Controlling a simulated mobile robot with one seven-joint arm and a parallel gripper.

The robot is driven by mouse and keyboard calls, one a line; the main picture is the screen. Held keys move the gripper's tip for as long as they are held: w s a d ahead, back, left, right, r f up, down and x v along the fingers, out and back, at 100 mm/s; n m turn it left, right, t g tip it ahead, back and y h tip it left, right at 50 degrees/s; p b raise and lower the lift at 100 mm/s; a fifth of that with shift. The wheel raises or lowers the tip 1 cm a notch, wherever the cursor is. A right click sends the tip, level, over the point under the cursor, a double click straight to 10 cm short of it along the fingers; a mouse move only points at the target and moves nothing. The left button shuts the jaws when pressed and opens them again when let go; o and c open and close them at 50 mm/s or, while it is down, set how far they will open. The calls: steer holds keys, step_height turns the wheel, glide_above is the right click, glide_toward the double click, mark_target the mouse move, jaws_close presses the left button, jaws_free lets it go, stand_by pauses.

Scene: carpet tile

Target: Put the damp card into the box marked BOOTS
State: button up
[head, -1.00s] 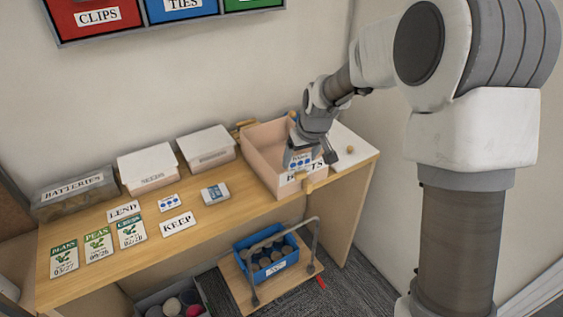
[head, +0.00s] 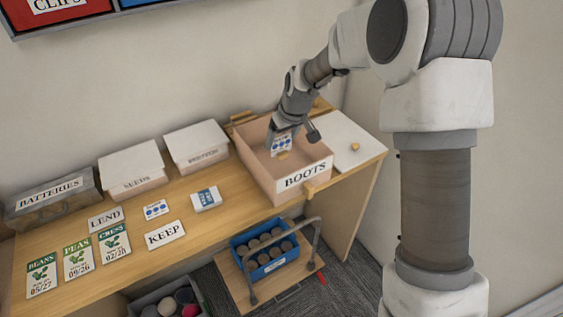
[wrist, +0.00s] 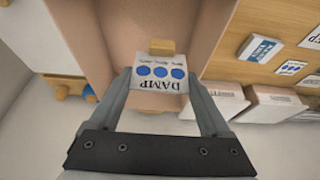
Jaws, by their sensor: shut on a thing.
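The damp card (wrist: 160,76) is white with three blue dots and the word DAMP, upside down in the wrist view. My gripper (head: 292,140) is shut on it, and the card also shows in the head view (head: 282,144). My gripper holds it over the open BOOTS box (head: 305,177), a pale pink box with its label on the front wall. The card appears within the box's opening; its height above the floor of the box is hard to tell.
A second blue-dotted card (head: 156,209) lies on the bench beside a small white-and-blue box (head: 206,199). LEND (head: 106,219) and KEEP (head: 165,234) labels, seed packets (head: 78,257) and lidded boxes (head: 196,146) stand left. A blue crate (head: 265,258) sits below the bench.

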step_height(320, 180, down, 10)
steer(key=shift+r+p, duration=0.15)
steer(key=shift+p, duration=0.15)
steer(key=o, duration=1.1)
steer(key=shift+s+d+r, duration=0.1)
steer(key=shift+r, duration=0.3)
steer(key=s+d+r+m+h, duration=0.1)
steer(key=s+d+r, duration=0.3)
steer(key=r, duration=0.5)
steer(key=s+d+r, duration=0.3)
steer(key=s+r, duration=0.2)
steer(key=r, duration=0.5)
steer(key=s+d+r+m, duration=0.2)
steer(key=s+d, duration=0.1)
steer(key=s, duration=0.4)
steer(key=s+d+r+m+t+h, duration=0.1)
steer(key=s+d+r+m, duration=0.1)
steer(key=s, duration=0.6)
steer(key=s+d+r+m, duration=0.1)
steer(key=s+d+r, duration=0.3)
steer(key=s, duration=0.4)
steer(key=shift+s+d+r+m+t+h, duration=0.1)
steer(key=shift+s+d+m+t+h, duration=0.2)
steer(key=shift+d+m+t, duration=0.1)
